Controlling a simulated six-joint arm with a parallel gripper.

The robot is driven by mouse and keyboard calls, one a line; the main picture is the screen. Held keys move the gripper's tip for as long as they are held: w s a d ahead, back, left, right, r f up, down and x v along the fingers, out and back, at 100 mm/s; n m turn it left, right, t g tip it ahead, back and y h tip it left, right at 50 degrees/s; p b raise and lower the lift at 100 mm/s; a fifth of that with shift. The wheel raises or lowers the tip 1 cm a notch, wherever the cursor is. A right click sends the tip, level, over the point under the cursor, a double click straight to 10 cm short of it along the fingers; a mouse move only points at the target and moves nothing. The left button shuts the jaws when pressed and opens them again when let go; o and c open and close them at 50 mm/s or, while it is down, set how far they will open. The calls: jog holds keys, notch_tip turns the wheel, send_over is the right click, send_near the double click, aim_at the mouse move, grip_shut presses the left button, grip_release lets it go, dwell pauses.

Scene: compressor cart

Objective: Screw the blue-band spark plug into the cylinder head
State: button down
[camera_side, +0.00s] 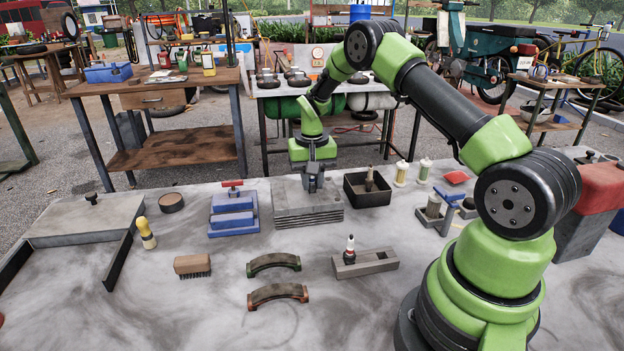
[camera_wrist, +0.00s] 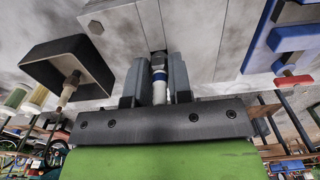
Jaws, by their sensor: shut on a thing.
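My gripper (camera_side: 313,184) points down over the grey finned cylinder head (camera_side: 308,212) in the side view. In the wrist view my gripper (camera_wrist: 155,75) is shut on the blue-band spark plug (camera_wrist: 158,82), with its white body and blue band between the fingers. The plug's metal end points at the cylinder head (camera_wrist: 194,35), at or very near its top face. Whether the thread is in the hole is hidden. In the side view the fingers hide the plug.
Right of the head stands a black bin (camera_side: 368,193) with a plug-like part (camera_side: 369,178) upright in it. A red-marked spark plug (camera_side: 350,246) stands in a grey holder (camera_side: 380,262) in front. A blue vise (camera_side: 233,222) is left. Two curved brake shoes (camera_side: 274,263) lie in front.

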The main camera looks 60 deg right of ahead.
dwell(0.3)
jog(key=m, duration=0.5)
jog(key=m, duration=0.4)
jog(key=shift+m, duration=0.3)
jog(key=c, duration=1.2)
grip_release()
